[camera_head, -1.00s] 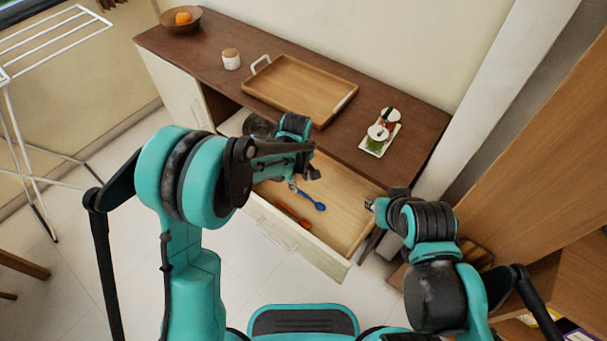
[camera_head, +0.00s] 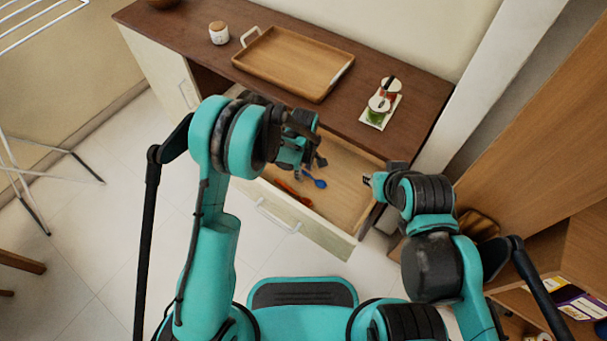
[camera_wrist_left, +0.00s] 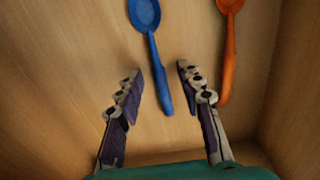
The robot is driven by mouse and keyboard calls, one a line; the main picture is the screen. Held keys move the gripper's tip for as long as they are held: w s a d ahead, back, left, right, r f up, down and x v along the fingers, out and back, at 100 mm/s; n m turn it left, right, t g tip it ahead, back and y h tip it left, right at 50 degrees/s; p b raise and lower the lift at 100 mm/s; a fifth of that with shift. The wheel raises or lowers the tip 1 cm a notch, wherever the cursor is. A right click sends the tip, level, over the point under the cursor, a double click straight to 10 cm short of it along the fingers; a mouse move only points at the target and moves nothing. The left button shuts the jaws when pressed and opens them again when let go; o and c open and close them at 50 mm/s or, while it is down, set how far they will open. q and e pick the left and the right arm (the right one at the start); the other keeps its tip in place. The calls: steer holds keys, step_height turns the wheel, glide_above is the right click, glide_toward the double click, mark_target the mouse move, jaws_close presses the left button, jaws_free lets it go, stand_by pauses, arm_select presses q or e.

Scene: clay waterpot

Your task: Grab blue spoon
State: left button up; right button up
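The blue spoon (camera_wrist_left: 150,45) lies on the wooden bottom of the open drawer (camera_head: 341,205). In the left wrist view its bowl is at the top and its handle runs down toward the space between my fingertips. In the head view its bowl end (camera_head: 318,182) shows beside my left gripper (camera_head: 307,162), which hides the rest. My left gripper also shows in the left wrist view (camera_wrist_left: 158,80); its two fingers are apart with nothing gripped. My right gripper (camera_head: 371,181) is at the drawer's right side; its finger opening is too small to judge.
An orange-red spoon (camera_wrist_left: 228,45) lies beside the blue one; it also shows in the head view (camera_head: 292,193). Drawer walls surround my left gripper. On the cabinet top (camera_head: 345,113) stand a wooden tray (camera_head: 290,62), a white jar (camera_head: 219,34) and a small condiment set (camera_head: 380,105).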

arm_select(q)
steer(key=shift+r, duration=0.1)
jaws_close()
